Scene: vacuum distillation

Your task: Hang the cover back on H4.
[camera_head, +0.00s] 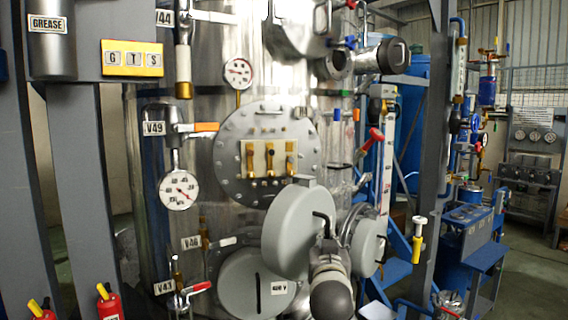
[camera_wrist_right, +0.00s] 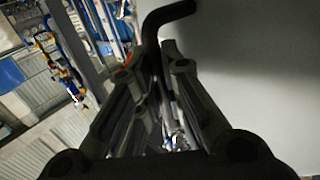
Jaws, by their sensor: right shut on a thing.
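The cover is a round grey disc (camera_head: 298,232) with a thick rim, held upright in front of the steel vessel (camera_head: 215,75). Its dark bent handle (camera_head: 325,218) sticks out on the right side. My right gripper (camera_head: 327,248) is shut on this handle. In the right wrist view the fingers (camera_wrist_right: 165,75) close around the black handle (camera_wrist_right: 168,16), and the cover's grey face (camera_wrist_right: 265,75) fills the right side. The cover hides part of the vessel behind it. I see no readable H4 label. My left gripper is not in view.
A grey round cover marked 400 V (camera_head: 250,285) sits low on the vessel, and another grey round part (camera_head: 363,243) is right of the held cover. A bolted flange (camera_head: 265,135) with brass fittings is above. Gauges, valves and grey posts (camera_head: 435,140) stand close around.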

